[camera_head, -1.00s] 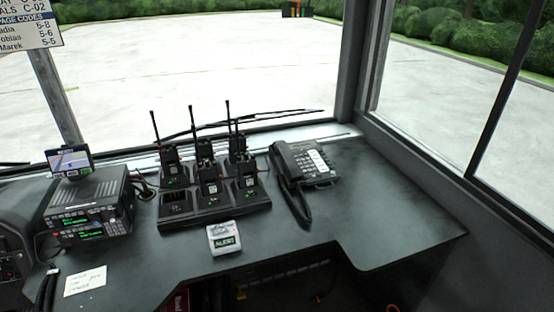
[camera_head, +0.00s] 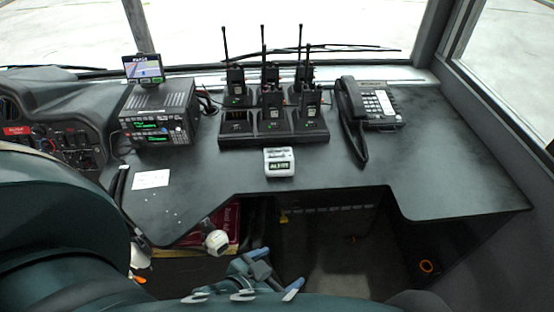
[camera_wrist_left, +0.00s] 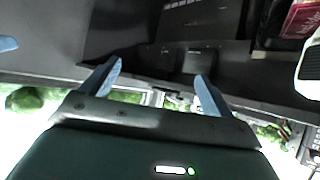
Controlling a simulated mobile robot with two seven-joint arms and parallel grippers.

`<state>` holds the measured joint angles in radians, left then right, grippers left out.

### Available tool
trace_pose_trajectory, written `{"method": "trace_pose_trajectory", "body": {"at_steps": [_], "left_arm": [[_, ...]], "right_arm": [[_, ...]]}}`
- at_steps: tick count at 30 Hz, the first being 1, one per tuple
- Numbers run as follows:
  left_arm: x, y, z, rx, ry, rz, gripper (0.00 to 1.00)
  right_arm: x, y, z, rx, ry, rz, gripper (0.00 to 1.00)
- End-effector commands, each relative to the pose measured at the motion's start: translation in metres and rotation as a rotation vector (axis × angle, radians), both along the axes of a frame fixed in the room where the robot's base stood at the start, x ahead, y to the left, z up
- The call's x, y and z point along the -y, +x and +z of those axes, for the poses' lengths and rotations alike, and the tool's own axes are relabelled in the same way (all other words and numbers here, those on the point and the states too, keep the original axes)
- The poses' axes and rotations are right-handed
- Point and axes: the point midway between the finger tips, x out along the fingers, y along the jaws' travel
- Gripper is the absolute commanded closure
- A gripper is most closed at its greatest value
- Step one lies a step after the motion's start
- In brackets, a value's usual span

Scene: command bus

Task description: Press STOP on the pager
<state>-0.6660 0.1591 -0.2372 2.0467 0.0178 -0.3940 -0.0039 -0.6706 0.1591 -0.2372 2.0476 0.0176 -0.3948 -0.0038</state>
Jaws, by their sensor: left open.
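The pager (camera_head: 279,161) is a small white box lying on the dark desk, in front of the radio charger. Its display reads what looks like ALERT; any STOP label is too small to read. My left gripper (camera_head: 245,291) is low at the bottom of the head view, below the desk's front edge and well apart from the pager. In the left wrist view the two pale blue fingers of my left gripper (camera_wrist_left: 157,80) stand apart with nothing between them. The pager is not identifiable in that view. My right gripper is not in view.
A charger (camera_head: 274,138) with several upright radios stands behind the pager. A desk phone (camera_head: 378,103) is to its right. A radio set (camera_head: 160,112) with a small screen and a paper note (camera_head: 151,179) are left. The desk around the pager is clear.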

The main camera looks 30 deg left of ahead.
Motion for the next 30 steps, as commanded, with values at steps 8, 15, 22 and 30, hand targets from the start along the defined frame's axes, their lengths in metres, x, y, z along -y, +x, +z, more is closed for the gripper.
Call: {"method": "trace_pose_trajectory", "body": {"at_steps": [8,15,22,30], "left_arm": [[0.0,-0.0001,-0.0002,0.0,0.001,-0.001,0.36],[-0.0002,-0.0001,-0.0002,-0.001,0.001,-0.001,0.55],[-0.0003,0.0,-0.0001,-0.001,0.001,-0.001,0.74],[-0.0005,0.0001,0.0,-0.001,0.002,0.0,0.96]], "right_arm": [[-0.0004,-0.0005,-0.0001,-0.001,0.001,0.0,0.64],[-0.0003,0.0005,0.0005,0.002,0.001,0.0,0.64],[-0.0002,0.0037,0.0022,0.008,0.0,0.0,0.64],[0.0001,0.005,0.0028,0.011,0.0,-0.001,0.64]]}}
